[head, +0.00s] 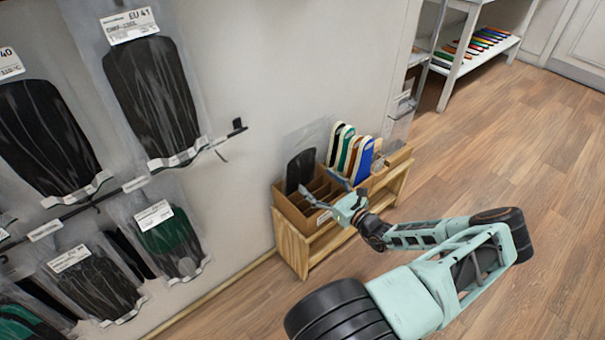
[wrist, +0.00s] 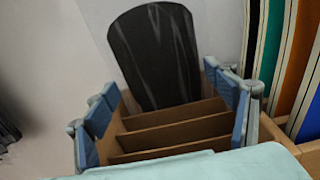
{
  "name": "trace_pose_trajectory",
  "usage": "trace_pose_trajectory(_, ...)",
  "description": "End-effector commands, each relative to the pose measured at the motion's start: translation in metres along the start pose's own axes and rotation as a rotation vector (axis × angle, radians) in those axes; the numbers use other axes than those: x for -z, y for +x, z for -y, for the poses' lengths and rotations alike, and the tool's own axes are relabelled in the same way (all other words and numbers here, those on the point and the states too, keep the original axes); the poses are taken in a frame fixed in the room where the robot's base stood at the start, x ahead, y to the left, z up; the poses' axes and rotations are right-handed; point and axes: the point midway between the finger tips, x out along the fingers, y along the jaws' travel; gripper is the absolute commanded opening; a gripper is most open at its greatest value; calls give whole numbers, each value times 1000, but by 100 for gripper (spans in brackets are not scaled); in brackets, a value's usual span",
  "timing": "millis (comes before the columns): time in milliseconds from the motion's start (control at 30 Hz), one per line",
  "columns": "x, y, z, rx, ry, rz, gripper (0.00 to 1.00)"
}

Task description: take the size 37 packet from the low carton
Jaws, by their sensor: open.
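A low brown carton (head: 291,211) with dividers stands on a small wooden shelf against the wall. One clear packet with a black insole (head: 299,170) stands upright in its back compartment. No size marking can be read on it. My gripper (head: 319,182) is open and empty above the carton, in front of the packet. In the wrist view the packet (wrist: 152,60) shows beyond and between the spread fingers (wrist: 163,85), apart from them. The carton's nearer compartments, between the dividers (wrist: 168,137), look empty. The packet's lower end is hidden behind a divider.
Several coloured insoles (head: 350,155) stand upright just right of the carton, close to my right finger in the wrist view. Packets such as the EU 41 one (head: 152,95) hang on wall rails at left. A white rack (head: 478,45) stands far back. The wooden floor is clear.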

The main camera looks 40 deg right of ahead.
Motion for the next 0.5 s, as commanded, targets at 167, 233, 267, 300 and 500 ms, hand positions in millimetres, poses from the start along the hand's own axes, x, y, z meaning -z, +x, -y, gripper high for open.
trace_pose_trajectory(167, 3, 28, -3, -2, 1, 2, 78)
trace_pose_trajectory(233, 2, 37, -3, -3, 1, 2, 78)
trace_pose_trajectory(267, 2, 40, -3, -3, 1, 0, 78)
trace_pose_trajectory(300, 1, 43, -3, -2, 1, 0, 78)
trace_pose_trajectory(500, -1, 46, -2, 0, 1, 0, 78)
